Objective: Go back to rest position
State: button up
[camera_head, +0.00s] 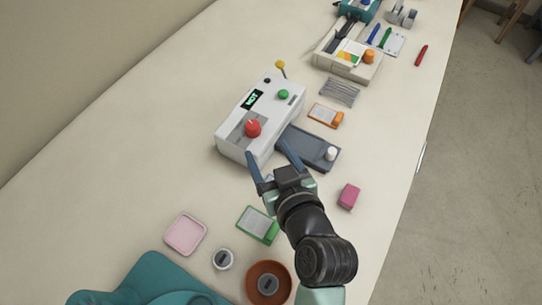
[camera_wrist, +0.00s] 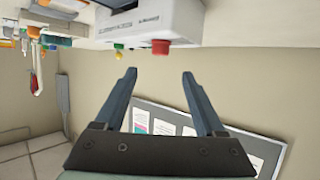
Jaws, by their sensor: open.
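My gripper (camera_head: 270,158) is open and empty. Its two blue-grey fingers are spread apart over the table, just in front of the white laminator (camera_head: 262,117), which has a red knob, a green button and a small lit display. In the wrist view my gripper (camera_wrist: 160,80) also shows open with nothing between the fingers. The white machine (camera_wrist: 160,22) and its red knob (camera_wrist: 160,46) appear at the top of that view, beyond the fingertips. Whether the fingers touch the machine cannot be told from the head view.
A dark grey tray (camera_head: 312,150) lies right of the gripper. A pink block (camera_head: 349,196), a green-edged card (camera_head: 258,225), a pink coaster (camera_head: 185,234), a brown bowl (camera_head: 268,283) and a teal item (camera_head: 150,280) lie nearer. A beige organiser (camera_head: 349,66) stands farther back. The table's right edge borders open floor.

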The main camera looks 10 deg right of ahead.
jog(key=shift+s+d+r, duration=0.1)
jog(key=shift+s+r, duration=0.1)
jog(key=shift+s, duration=0.3)
jog(key=w+a+r+t+h+p, duration=0.1)
jog(key=w+r+t, duration=0.25)
jog(key=r, duration=1.05)
jog(key=w+r+t+p, duration=0.1)
jog(key=w+r+t, duration=0.25)
jog(key=r, duration=1.05)
jog(key=s+a+r+m+t+h, duration=0.1)
jog(key=s+r+t, duration=0.2)
jog(key=r, duration=0.9)
jog(key=s+a+r+m+t+h, duration=0.1)
jog(key=s+r+t, duration=0.3)
jog(key=r, duration=0.9)
jog(key=s, duration=0.3)
jog(key=shift+r+m, duration=0.15)
jog(key=shift+m, duration=0.25)
